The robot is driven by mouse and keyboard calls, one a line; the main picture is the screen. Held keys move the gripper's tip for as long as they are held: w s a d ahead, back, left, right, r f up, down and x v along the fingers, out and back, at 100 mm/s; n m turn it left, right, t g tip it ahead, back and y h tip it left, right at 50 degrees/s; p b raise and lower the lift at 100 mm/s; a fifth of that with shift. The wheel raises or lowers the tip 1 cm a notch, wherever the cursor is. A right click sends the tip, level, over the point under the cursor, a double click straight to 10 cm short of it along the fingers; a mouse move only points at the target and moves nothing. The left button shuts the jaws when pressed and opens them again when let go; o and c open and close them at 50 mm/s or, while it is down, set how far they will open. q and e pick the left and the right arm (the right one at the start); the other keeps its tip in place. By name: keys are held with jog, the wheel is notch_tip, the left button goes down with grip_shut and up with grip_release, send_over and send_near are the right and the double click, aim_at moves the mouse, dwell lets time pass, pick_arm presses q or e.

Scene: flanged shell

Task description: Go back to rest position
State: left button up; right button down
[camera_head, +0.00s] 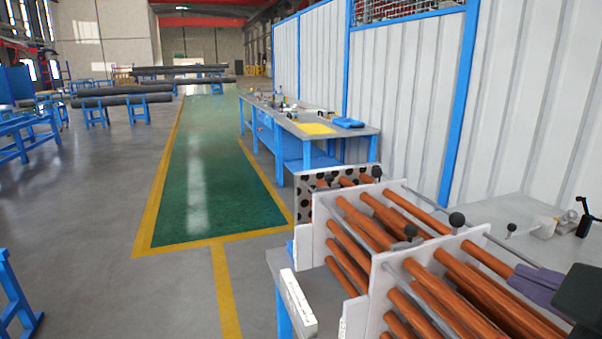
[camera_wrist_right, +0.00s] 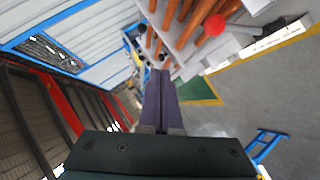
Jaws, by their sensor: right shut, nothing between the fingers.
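My right gripper (camera_head: 522,280) shows at the lower right of the head view, with purple fingers and a dark body. In the wrist view its two purple fingers (camera_wrist_right: 161,98) lie together, shut and empty. In the head view it overlaps the right end of the flanged shell, a stack of copper-coloured tubes (camera_head: 377,222) running through upright white plates (camera_head: 325,232). The wrist view shows tubes (camera_wrist_right: 186,22) past the fingertips, which look apart from them. The right arm beyond the gripper body is out of frame. My left gripper is in neither view.
The shell stands on a grey bench (camera_head: 284,262), with a small clamp (camera_head: 543,228) on its back part. A white corrugated wall (camera_head: 420,110) rises behind. A blue workbench (camera_head: 310,130) stands farther back.

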jog(key=s+a+f+m+g+y, duration=0.1)
jog(key=s+f+m+g, duration=0.35)
jog(key=s, duration=0.55)
jog(key=s+a+f+m+g+y, duration=0.2)
jog(key=s+f+m+g, duration=0.25)
jog(key=s, duration=0.45)
notch_tip(320, 180, up, 32)
jog(key=n+p, duration=0.1)
jog(key=p, duration=3.2)
jog(key=shift+w+d+h, duration=0.3)
jog(key=shift+w+d, duration=0.05)
